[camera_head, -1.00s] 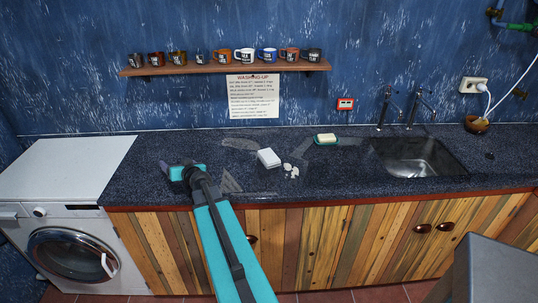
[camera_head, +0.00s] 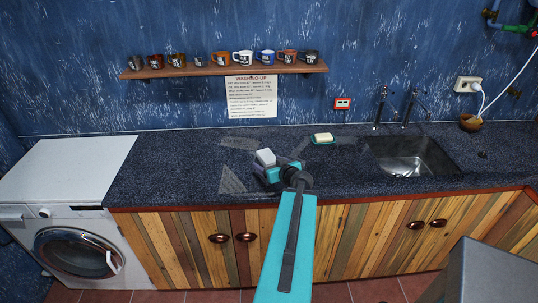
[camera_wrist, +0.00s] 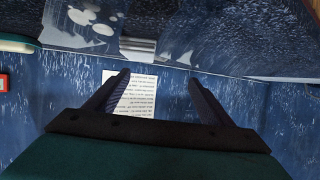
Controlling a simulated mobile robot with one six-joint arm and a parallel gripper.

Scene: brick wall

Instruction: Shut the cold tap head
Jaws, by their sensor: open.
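Two dark upright tap fittings, a left one (camera_head: 380,106) and a right one (camera_head: 409,108), stand behind the sink (camera_head: 410,157) at the right of the counter. Small parts show beside them, but they are too small to tell which is the cold tap head or how far it is turned. My gripper (camera_head: 268,172) is over the middle of the counter, well left of the sink and taps. In the wrist view its two dark fingers (camera_wrist: 160,77) are apart with nothing between them. No tap shows in that view.
A white block (camera_head: 265,157) is close behind my gripper. A soap bar (camera_head: 323,137) on a green dish lies between it and the sink. A washing-up notice (camera_head: 251,97) hangs under the mug shelf (camera_head: 225,69). A brown bowl (camera_head: 472,123) stands right of the taps.

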